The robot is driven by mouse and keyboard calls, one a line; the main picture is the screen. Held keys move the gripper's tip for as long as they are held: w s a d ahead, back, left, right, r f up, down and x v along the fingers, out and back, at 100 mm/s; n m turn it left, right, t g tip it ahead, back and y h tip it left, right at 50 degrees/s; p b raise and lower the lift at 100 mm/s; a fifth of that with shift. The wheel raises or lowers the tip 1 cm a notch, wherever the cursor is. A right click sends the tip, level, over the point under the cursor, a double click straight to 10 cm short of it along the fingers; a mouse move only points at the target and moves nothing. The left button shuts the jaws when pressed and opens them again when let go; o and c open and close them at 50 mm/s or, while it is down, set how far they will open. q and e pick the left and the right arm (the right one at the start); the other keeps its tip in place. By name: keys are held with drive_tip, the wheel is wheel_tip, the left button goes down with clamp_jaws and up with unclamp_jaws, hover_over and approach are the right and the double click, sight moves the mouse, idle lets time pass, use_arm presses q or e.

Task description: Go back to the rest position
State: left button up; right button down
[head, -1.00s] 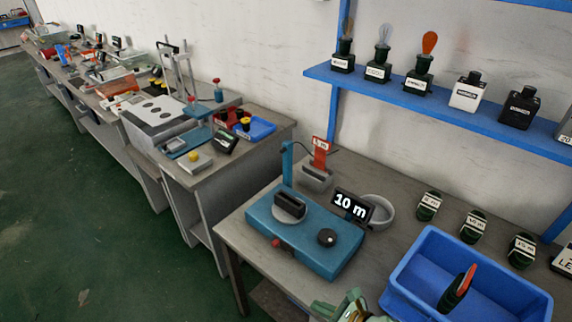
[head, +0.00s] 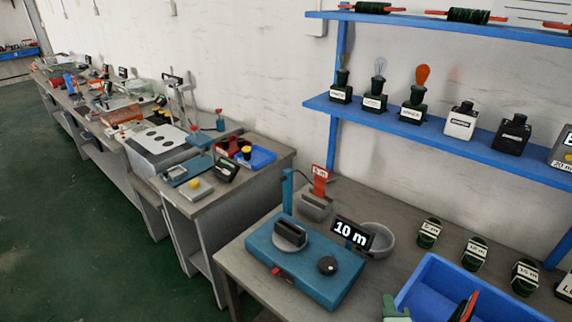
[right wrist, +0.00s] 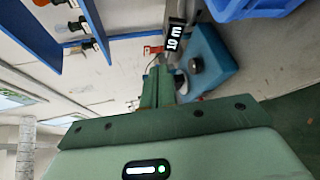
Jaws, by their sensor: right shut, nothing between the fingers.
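My right gripper (head: 396,308) shows only as a green tip at the bottom edge of the head view, in front of the bench and left of the blue bin. In the right wrist view its green fingers (right wrist: 160,88) are together with nothing between them. The blue machine (head: 305,262) with its black block and "10 m" display (head: 351,233) stands on the bench apart from it. My left gripper is in neither view now.
A blue bin (head: 425,275) with a dark, red-tipped item in it stands at the front right. A grey bowl (head: 382,238) and several labelled dark coils are on the bench. Blue shelves (head: 440,133) hang above. Green floor is free at the left.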

drive_tip(key=s+d+m+g+h, duration=0.2)
drive_tip(key=s+d+m+g, duration=0.65)
drive_tip(key=s+m, duration=0.4)
drive_tip(key=s+a+f+n+g+y, duration=0.1)
drive_tip(key=s+a+f+y, duration=0.15)
drive_tip(key=f, duration=1.05)
drive_tip(key=s+a+f+g+y, duration=0.1)
drive_tip(key=s+a+f, duration=0.15)
drive_tip(key=f, duration=1.05)
drive_tip(key=s+f+m+g+y, duration=0.1)
drive_tip(key=s+f+m+g, duration=0.2)
drive_tip(key=s+f, duration=1.3)
drive_tip(key=s, duration=0.3)
drive_tip(key=shift+s+d, duration=0.3)
drive_tip(key=shift+d, duration=0.05)
drive_tip(key=shift+f, duration=0.1)
